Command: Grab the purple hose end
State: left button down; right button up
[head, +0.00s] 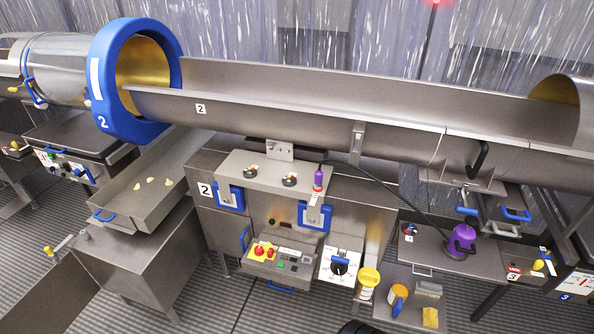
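A small upright purple piece (318,180), which looks like the purple hose end, sits at the right end of the raised steel shelf in front of the long trough. A thin black hose (392,188) starts close beside it and runs down to the right to a purple canister (462,237) on a lower steel table. Whether the hose joins the small purple piece is too small to tell. Neither of my grippers is in view.
The steel trough (330,108) runs behind, entering a blue-rimmed drum (103,85). A yellow-lidded jar (368,282) and an orange-and-blue item (398,297) stand lower right.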

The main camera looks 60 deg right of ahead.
aim_at(318, 174)
jog(key=z, duration=0.4)
jog(key=i, duration=1)
jog(key=z, duration=0.7)
